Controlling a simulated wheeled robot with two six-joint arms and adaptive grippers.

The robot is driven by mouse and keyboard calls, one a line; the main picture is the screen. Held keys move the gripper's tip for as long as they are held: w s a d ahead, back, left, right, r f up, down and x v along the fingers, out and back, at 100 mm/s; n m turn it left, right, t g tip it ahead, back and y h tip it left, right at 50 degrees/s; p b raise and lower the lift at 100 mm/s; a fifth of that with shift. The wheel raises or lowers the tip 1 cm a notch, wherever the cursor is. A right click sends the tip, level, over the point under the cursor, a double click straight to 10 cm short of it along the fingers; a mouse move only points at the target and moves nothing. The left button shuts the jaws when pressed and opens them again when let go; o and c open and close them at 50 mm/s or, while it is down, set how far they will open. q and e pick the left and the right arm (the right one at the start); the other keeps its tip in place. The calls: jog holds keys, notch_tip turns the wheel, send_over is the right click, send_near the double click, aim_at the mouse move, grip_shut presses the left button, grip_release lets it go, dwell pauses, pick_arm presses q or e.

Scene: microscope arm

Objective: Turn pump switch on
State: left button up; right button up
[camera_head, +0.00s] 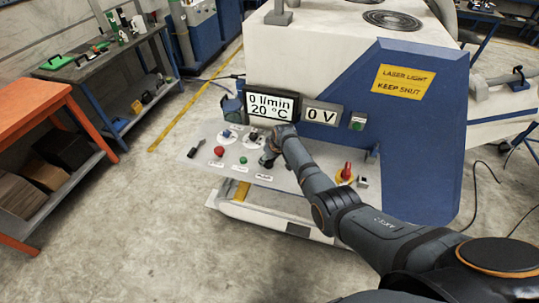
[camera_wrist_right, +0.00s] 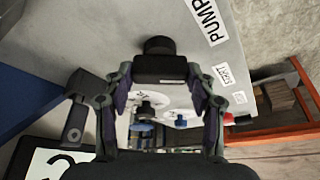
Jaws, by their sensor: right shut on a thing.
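The pump switch is a black knob (camera_wrist_right: 159,46) beside the label "PUMP" in the right wrist view. It stands on the grey control panel (camera_head: 202,160). My right gripper (camera_wrist_right: 160,70) is shut on the black knob, one finger on each side. In the head view, my right gripper (camera_head: 268,155) is at the panel and hides most of the knob. The display (camera_head: 270,107) above the panel reads 0 l/min and 20 °C. My left gripper is not in view.
A red button (camera_head: 219,151), a green button (camera_head: 243,160) and two dial knobs lie close to my right gripper. A red switch (camera_head: 346,173) is farther right on the panel, near my forearm. A second display (camera_head: 322,115) reads 0 V.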

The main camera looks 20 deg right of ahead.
jog(key=m+h, duration=0.1)
jog(key=m, duration=0.1)
jog(key=shift+a+m, duration=0.1)
jog(key=shift+m, duration=0.3)
jog(key=shift+m+h, duration=0.4)
jog(key=shift+m, duration=0.5)
jog(key=shift+a+f+m+h+b, duration=0.15)
jog(key=shift+m+h+b, duration=0.3)
jog(key=shift+m, duration=0.75)
jog(key=shift+m+g+h+b, duration=0.3)
jog(key=shift+m+h+b, duration=0.45)
jog(key=shift+m, duration=0.75)
jog(key=o, duration=1.2)
jog(key=shift+c, duration=0.2)
jog(key=shift+r, duration=0.2)
jog(key=v, duration=1.2)
